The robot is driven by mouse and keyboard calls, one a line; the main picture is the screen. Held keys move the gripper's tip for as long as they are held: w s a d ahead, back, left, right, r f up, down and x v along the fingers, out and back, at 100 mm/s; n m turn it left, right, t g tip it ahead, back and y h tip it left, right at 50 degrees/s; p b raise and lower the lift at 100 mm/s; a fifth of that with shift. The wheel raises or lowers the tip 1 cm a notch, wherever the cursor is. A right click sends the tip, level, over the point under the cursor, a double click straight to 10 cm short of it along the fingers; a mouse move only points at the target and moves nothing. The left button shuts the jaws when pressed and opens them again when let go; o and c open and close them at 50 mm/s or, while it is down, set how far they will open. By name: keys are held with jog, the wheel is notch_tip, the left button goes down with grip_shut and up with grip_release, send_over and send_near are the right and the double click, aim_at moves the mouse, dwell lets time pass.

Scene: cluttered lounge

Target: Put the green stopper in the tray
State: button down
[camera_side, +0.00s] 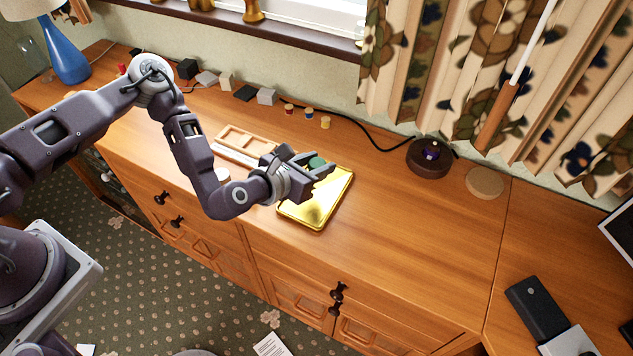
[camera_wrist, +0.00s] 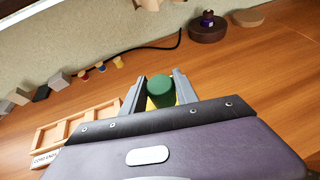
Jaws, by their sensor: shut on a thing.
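My gripper (camera_side: 322,167) is shut on the green stopper (camera_side: 316,162). In the wrist view the stopper (camera_wrist: 160,86) shows as a dark green cylinder between the two fingers. A shiny gold tray (camera_side: 318,211) lies on the wooden cabinet top, below and in front of my gripper in the side view. A bit of gold shows behind the stopper in the wrist view (camera_wrist: 153,103). My gripper hides the tray's back left part. I cannot tell how high the stopper is above the tray.
A wooden compartment box (camera_side: 244,139) with a label stands left of the gold tray. Small blocks (camera_side: 267,96) and coloured spools (camera_side: 309,114) line the wall. A dark round base (camera_side: 429,160) and a pale disc (camera_side: 485,182) stand right. The front right top is clear.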

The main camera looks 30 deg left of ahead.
notch_tip(320, 180, down, 5)
jog(key=shift+f, duration=0.15)
jog(key=shift+f, duration=0.15)
jog(key=c, duration=0.9)
grip_release()
jog(key=shift+c, duration=0.2)
